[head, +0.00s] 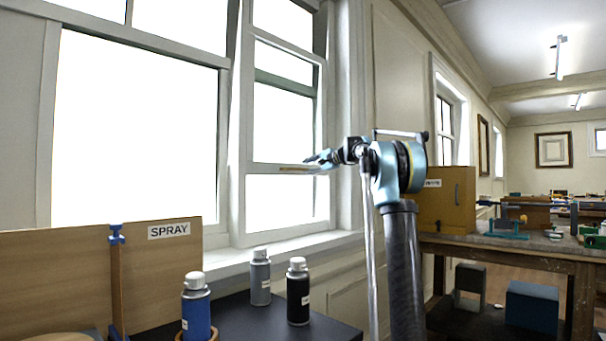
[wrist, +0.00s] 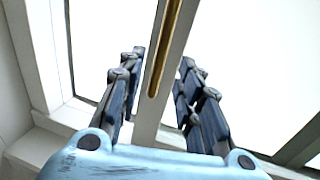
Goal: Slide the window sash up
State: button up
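The white window sash (head: 289,205) is in the right-hand window in the head view. Its horizontal rail carries a thin brass strip, likely a pull (head: 295,169). My gripper (head: 318,159) is at the right end of that rail. In the wrist view the rail with the brass pull (wrist: 165,50) runs between the fingers of my gripper (wrist: 161,65). The fingers are apart, one on each side of the rail, with bright gaps between them and it. I cannot tell how deep the rail sits between them.
Spray cans, blue (head: 196,310), grey (head: 260,278) and black (head: 298,292), stand on a dark tabletop (head: 245,325) below the window. A wooden panel labelled SPRAY (head: 160,270) is at left. A workbench (head: 520,245) with tools stands at right.

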jog(key=v, duration=0.4)
jog(key=shift+s+d, duration=0.2)
jog(key=shift+d, duration=0.1)
